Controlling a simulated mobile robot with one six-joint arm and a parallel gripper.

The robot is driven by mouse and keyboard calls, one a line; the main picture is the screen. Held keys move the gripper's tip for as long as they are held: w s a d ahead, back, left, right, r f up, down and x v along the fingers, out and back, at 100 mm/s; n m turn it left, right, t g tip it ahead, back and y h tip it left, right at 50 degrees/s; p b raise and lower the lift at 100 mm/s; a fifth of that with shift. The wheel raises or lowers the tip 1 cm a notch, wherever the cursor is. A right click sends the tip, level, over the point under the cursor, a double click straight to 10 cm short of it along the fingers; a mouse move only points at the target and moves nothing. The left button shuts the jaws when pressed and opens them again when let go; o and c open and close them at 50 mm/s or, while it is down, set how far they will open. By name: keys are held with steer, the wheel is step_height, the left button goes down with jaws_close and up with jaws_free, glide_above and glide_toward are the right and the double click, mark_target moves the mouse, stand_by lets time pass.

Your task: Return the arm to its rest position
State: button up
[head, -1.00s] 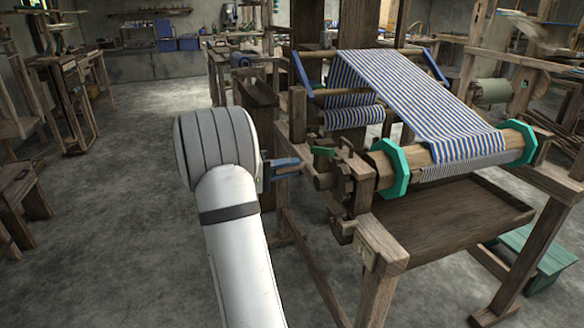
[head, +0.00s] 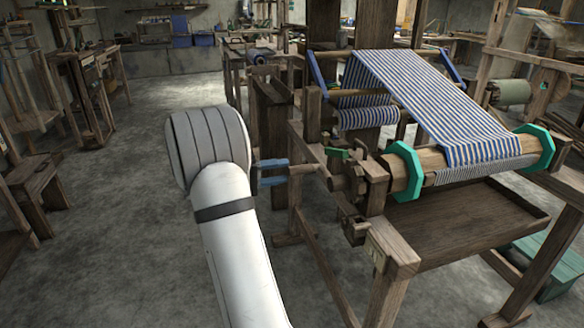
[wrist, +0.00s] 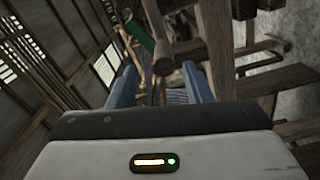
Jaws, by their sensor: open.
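My gripper (head: 273,172) shows at the left side of the wooden loom (head: 395,260), its two blue fingers spread apart. In the wrist view my gripper (wrist: 163,78) also has its blue fingers apart on either side. A wooden crank handle (head: 303,170) on the loom's side points toward the fingers; its end lies at or just beyond the fingertips, and I cannot tell whether they touch. Nothing is clearly gripped. My arm reaches up from the bottom of the head view and bends at a grey-white joint.
A green lever (head: 338,154) sits by the crank; it also shows in the wrist view (wrist: 138,36). Striped cloth (head: 430,98) runs to a roller with green end wheels (head: 407,170). A green bench (head: 545,262) stands at right. The concrete floor (head: 120,235) at left is open.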

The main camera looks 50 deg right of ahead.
steer(key=shift+w+a, duration=0.2)
steer(key=shift+a, duration=0.2)
steer(key=s+a+r+n+t+y+p, duration=0.3)
steer(key=a+r+p, duration=0.4)
steer(key=a, duration=0.5)
steer(key=s+a+r+n+t+y+p, duration=0.3)
steer(key=s+a+r+t+y+p, duration=0.2)
steer(key=a+p, duration=0.5)
steer(key=s+a+r+n+t+y+p, duration=0.3)
steer(key=s+a+r+y+p, duration=0.3)
steer(key=a, duration=0.8)
step_height(320, 180, up, 4)
steer(key=t+y+p, duration=0.1)
steer(key=p, duration=0.2)
steer(key=shift+s+a+p, duration=0.15)
steer(key=shift+a+p, duration=0.1)
steer(key=shift+p, duration=0.1)
